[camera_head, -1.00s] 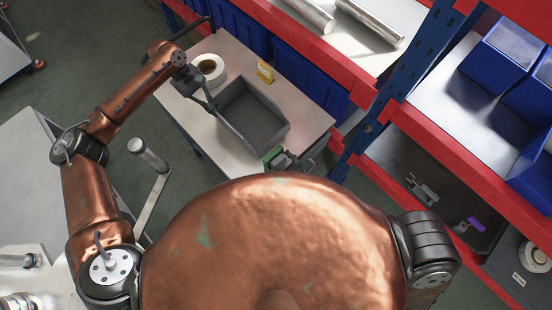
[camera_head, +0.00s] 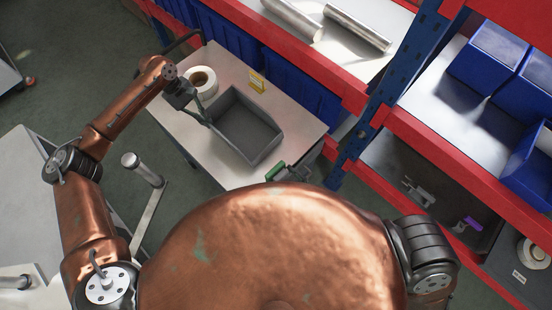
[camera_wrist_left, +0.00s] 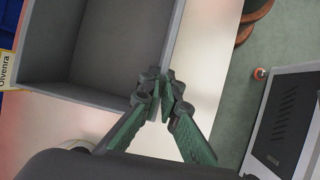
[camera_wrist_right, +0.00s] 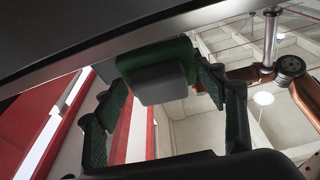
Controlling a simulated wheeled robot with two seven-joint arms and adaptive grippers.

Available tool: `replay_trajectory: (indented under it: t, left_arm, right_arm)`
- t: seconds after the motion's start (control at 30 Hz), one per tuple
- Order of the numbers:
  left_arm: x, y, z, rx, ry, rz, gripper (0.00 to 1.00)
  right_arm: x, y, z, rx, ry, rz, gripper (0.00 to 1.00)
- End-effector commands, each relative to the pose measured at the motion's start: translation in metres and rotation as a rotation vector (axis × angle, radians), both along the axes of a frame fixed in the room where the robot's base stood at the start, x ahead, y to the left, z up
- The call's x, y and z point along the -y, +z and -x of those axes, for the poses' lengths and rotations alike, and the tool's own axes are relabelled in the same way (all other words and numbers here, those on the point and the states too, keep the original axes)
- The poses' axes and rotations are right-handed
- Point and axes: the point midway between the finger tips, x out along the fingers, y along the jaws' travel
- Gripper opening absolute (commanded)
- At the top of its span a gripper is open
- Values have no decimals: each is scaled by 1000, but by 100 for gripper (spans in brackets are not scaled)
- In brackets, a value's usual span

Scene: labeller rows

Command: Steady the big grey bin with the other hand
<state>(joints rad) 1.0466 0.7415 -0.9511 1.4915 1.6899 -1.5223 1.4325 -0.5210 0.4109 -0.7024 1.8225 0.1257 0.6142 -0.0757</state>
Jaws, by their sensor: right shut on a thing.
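The big grey bin (camera_head: 268,150) stands empty on the small table. It also shows in the left wrist view (camera_wrist_left: 95,92). My left gripper (camera_head: 207,120) is at the bin's left wall. In the left wrist view its fingertips (camera_wrist_left: 164,82) are close together at the wall's rim, and I cannot tell whether they grip it. My right gripper (camera_head: 290,173) is near the table's front edge, just right of the bin's near corner. It is shut on a green and grey device (camera_wrist_right: 155,70), whose green part shows in the head view (camera_head: 276,173).
A red and blue shelf rack (camera_head: 345,92) with blue bins (camera_head: 490,57) borders the table. A clamped post (camera_head: 145,170) stands at the left.

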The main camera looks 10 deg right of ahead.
Motion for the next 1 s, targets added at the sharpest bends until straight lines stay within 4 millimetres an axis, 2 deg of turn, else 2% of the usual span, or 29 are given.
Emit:
replay_trajectory:
  t: [0.27, 0.73, 1.0]
  left_arm:
    - [0, 1, -1, 1, 0, 2, 0]
    - [0, 1, -1, 1, 0, 2, 0]
    - [0, 1, -1, 1, 0, 2, 0]
  right_arm:
    - [-7, 2, -10, 1, 0, -1, 45]
    - [-35, 2, -53, 2, 1, -1, 45]
    - [-7, 6, -69, 1, 1, 3, 45]
